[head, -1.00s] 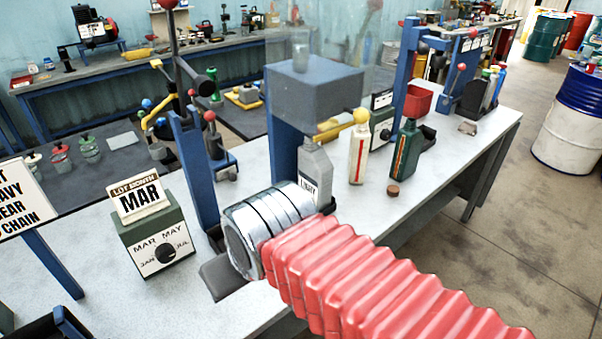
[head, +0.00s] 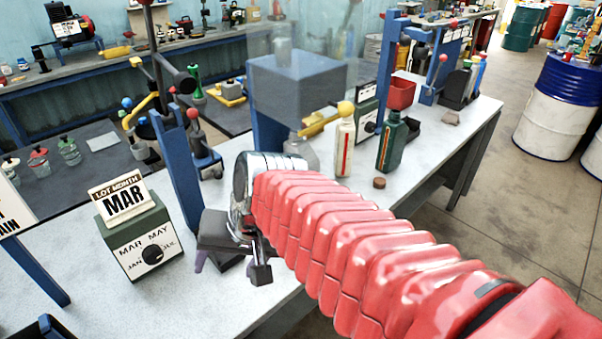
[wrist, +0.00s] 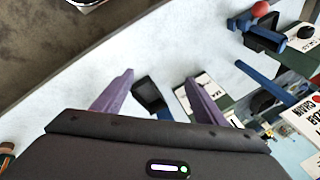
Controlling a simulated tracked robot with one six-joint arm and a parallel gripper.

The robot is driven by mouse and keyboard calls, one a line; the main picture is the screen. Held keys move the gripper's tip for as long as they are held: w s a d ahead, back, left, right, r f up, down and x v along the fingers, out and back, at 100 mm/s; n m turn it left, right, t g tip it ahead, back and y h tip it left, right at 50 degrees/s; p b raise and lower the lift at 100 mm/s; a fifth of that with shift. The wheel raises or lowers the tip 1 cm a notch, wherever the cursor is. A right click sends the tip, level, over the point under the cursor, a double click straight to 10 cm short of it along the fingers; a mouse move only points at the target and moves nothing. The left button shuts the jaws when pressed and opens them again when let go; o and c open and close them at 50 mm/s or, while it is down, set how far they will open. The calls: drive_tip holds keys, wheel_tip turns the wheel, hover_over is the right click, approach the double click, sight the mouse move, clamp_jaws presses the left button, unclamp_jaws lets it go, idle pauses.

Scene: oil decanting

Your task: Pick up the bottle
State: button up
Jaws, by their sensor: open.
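Three bottles stand upright on the light bench in the head view. A grey bottle (head: 313,157) is mostly hidden behind my arm. A white bottle (head: 344,152) with a red stripe stands right of it, and a dark green bottle (head: 391,146) is farther right. My gripper (head: 230,270) is open and empty near the bench's front edge, left of and nearer than the bottles. The wrist view shows its purple fingers (wrist: 158,82) spread apart over the bench, with no bottle clearly visible between them.
A green lot-month box (head: 143,243) stands left of my gripper. A blue post (head: 183,165) rises behind it, and a grey block on a blue stand (head: 297,97) overhangs the grey bottle. A small brown cap (head: 379,183) lies before the green bottle.

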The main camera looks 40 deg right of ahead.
drive_tip(key=w+d+f+m+t+y, duration=0.1)
drive_tip(key=w+d+m+t, duration=0.1)
drive_tip(key=w+d+m, duration=0.45)
drive_tip(key=w+d+m+t+y, duration=0.2)
drive_tip(key=w+d+m, duration=0.1)
drive_tip(key=d+m, duration=0.55)
drive_tip(key=s+d+f+m+t+h, duration=0.1)
drive_tip(key=d+m+t+h, duration=0.3)
drive_tip(key=d+m, duration=1)
drive_tip(key=d+t, duration=0.1)
drive_tip(key=d, duration=0.6)
drive_tip(key=shift+s+d+f+h, duration=0.2)
drive_tip(key=shift+s+h, duration=0.2)
drive_tip(key=x, duration=0.8)
drive_tip(key=shift+w+f, duration=0.2)
drive_tip(key=shift+w, duration=0.1)
drive_tip(key=shift+a, duration=0.1)
